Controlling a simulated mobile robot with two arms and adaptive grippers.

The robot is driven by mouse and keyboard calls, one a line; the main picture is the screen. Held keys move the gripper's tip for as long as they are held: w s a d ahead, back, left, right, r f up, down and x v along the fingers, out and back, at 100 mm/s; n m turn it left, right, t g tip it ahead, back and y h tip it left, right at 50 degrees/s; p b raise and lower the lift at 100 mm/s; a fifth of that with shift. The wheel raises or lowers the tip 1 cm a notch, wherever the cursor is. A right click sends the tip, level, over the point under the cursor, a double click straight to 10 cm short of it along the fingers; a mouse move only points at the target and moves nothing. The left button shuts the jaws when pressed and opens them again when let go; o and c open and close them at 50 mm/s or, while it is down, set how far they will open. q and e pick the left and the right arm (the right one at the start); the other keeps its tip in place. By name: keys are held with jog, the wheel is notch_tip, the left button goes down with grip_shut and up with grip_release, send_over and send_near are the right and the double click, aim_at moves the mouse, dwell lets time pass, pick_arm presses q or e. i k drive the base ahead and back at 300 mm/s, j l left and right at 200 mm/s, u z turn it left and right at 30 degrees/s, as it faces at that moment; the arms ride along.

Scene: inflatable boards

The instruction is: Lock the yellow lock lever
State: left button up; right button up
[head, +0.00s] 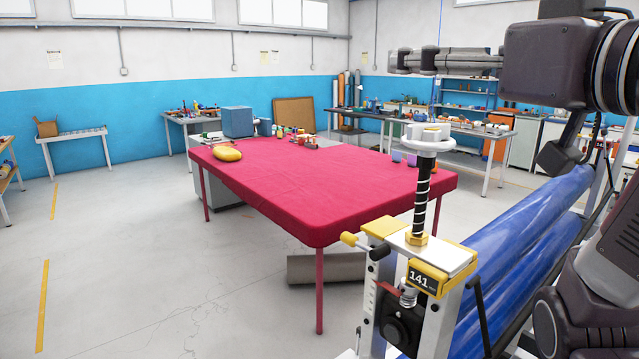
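The yellow lock lever (349,239) is a small yellow-tipped handle. It sticks out to the left from the upper left side of a metal clamp stand (443,257) at the lower middle right. A black knob (379,252) sits just below and right of it. Nothing touches the lever. A threaded screw post with a white handwheel (428,146) stands upright on the stand, and a yellow display (428,278) on its front reads 141. My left gripper is out of view.
A red-covered table (330,190) stands behind the stand, with a yellow object (227,154) on its left. Large blue rolls (525,240) lie right of the stand. A grey roll (327,267) lies under the table. The floor at left is clear.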

aim_at(375, 254)
jog(key=k+j, duration=0.2)
jog(key=k, duration=0.3)
jog(key=k+j, duration=0.25)
jog(key=k, duration=0.25)
